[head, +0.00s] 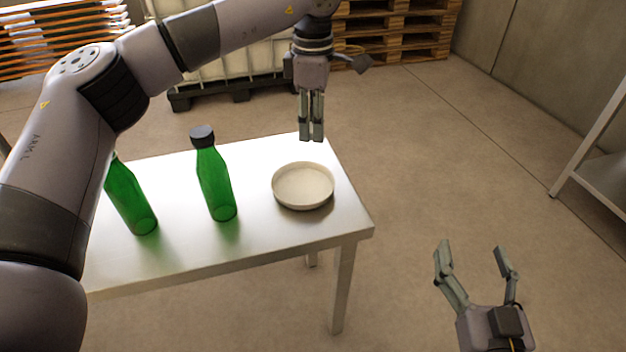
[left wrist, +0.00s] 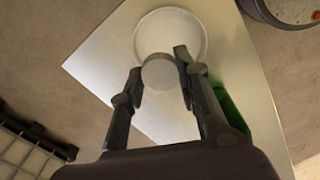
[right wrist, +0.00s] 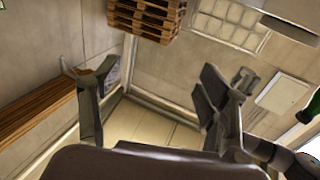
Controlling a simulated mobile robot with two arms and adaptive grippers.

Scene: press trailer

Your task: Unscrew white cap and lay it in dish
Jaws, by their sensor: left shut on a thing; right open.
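My left gripper (head: 312,136) is above the table's back right corner, up and behind the dish in the head view. In the left wrist view its fingers are shut on a round, pale cap (left wrist: 160,72), which shows in front of the dish. I cannot make the cap out in the head view. The shallow white dish (head: 303,187) looks empty and stands on the table's right part. A green bottle (head: 132,200) stands at the left; my left arm hides its top. My right gripper (head: 477,258) is open and empty, off to the right of the table.
A second green bottle (head: 215,183) with a dark cap stands between the first bottle and the dish. The metal table (head: 270,238) is otherwise clear. A shelf (head: 600,180) is at the right edge. Pallets (head: 405,30) and a caged tank (head: 235,65) stand behind.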

